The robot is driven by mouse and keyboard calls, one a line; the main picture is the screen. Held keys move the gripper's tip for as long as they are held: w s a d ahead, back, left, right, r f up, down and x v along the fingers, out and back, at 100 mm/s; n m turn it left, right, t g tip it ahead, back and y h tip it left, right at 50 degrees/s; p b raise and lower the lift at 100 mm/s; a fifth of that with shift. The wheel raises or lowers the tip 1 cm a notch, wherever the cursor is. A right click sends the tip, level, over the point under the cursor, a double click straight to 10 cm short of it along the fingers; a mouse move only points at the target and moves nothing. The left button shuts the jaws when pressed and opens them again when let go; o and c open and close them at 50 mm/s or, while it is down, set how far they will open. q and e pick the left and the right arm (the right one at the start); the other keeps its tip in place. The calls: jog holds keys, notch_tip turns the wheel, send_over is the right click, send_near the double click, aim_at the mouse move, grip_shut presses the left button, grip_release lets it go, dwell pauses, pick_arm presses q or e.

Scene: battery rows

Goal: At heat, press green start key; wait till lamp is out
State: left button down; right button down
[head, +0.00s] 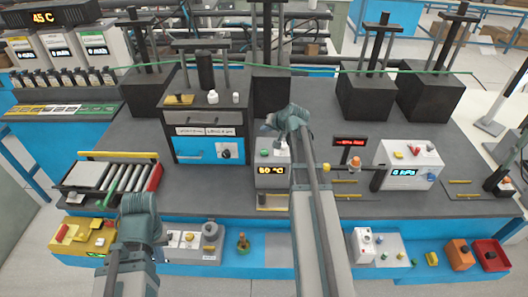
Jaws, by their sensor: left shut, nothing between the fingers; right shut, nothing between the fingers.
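A small grey heater box (259,180) stands at the middle of the bench. Its display (271,170) shows what looks like 60 °C in yellow digits. On its pale top, small keys (265,153) show, one of them greenish; my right gripper and arm hide part of this top. My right gripper (268,127) is shut and empty, just above and behind the box top; I cannot tell whether it touches anything. My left gripper (128,208) is shut and empty in front of the roller tray at the left. I cannot make out a lit lamp on the box.
A black and blue press cabinet (208,130) stands left of the box. A white gauge box (408,165) and a red display (350,142) stand to the right. A roller tray (112,178) is at the left. Small control boxes line the front ledge.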

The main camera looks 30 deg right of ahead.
aim_at(266, 153)
jog(key=shift+f+b, duration=4.3)
jog(key=shift+f, duration=0.05)
jog(key=shift+f+b, duration=0.4)
jog(key=shift+f+b, duration=0.4)
jog(key=shift+r, duration=0.15)
jog(key=shift+r+p, duration=0.7)
jog(key=shift+p, duration=0.15)
notch_tip(266, 153, up, 5)
jog(key=p, duration=0.5)
